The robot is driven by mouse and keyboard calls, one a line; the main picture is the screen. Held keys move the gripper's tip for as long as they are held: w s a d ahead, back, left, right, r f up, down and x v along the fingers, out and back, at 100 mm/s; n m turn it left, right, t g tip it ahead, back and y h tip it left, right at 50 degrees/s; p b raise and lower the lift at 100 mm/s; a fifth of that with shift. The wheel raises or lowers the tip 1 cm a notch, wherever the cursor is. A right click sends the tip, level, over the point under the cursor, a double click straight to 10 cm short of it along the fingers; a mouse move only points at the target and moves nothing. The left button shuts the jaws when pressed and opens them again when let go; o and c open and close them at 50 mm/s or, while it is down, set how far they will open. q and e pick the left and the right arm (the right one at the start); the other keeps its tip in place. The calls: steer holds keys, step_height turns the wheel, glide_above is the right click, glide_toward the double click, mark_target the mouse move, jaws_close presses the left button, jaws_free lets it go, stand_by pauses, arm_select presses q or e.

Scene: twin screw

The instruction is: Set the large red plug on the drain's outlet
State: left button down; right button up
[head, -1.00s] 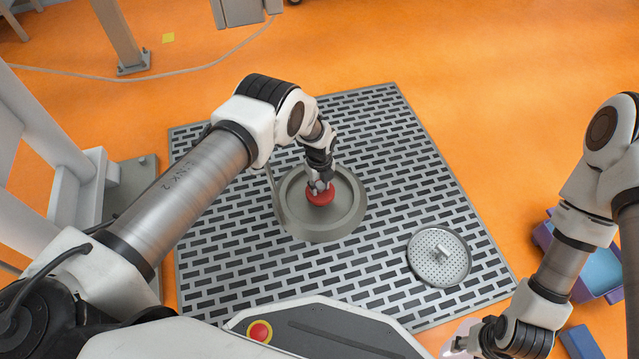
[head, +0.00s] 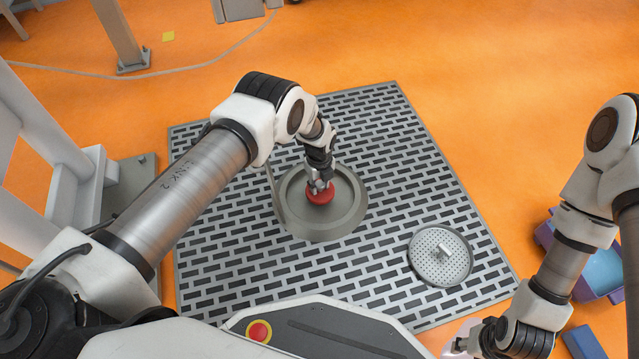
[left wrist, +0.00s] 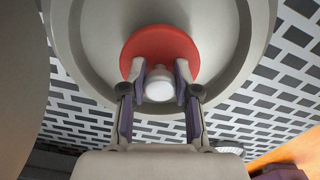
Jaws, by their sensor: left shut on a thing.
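The large red plug (head: 320,196) is inside the round grey drain (head: 350,222), near the middle of its basin. In the left wrist view the plug is a red disc (left wrist: 160,46) with a pale knob (left wrist: 160,84) on top. My left gripper (head: 317,184) points down at the plug and is shut on its knob, one finger on each side. The outlet is hidden under the plug, and I cannot tell whether the plug touches the basin floor. My right gripper (head: 468,340) is at the bottom right, far from the drain; its fingers are partly cut off and unclear.
A purple and blue bin (head: 603,270) stands at the right edge. The orange floor beyond the grate is largely clear.

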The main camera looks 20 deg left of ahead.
stand_by(0.3)
arm_select(q)
steer(key=shift+f+b, duration=0.75)
steer(key=shift+b, duration=0.05)
steer(key=shift+f, duration=0.15)
steer(key=shift+f+b, duration=0.3)
steer(key=shift+b, duration=0.15)
steer(key=shift+f, duration=0.2)
steer(key=c, duration=0.8)
jaws_free()
